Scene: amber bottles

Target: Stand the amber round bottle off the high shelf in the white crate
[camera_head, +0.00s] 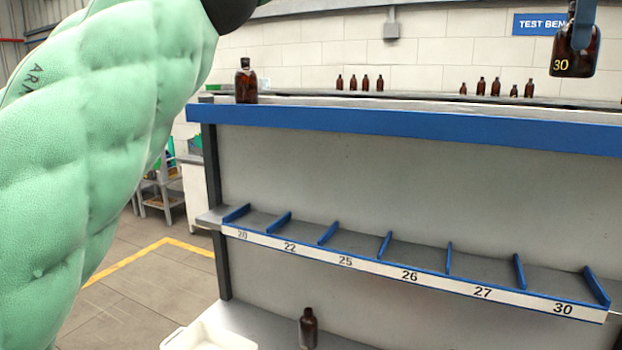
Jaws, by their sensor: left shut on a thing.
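An amber round bottle (567,62) marked 30 hangs upright at the top right, above the level of the high shelf (400,122) and its blue front edge. My left gripper (584,24) is shut on the bottle's upper part, with a blue finger in front of it; the rest of the gripper is cut off by the top edge. The white crate (215,340) is at the bottom left, only its rim and part of its inside in view. My right gripper is not in view.
Another amber bottle (246,82) stands on the high shelf's left end. One more bottle (308,328) stands on the lower surface right of the crate. A middle shelf (372,268) has empty numbered bays with blue dividers. Several small bottles stand farther back.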

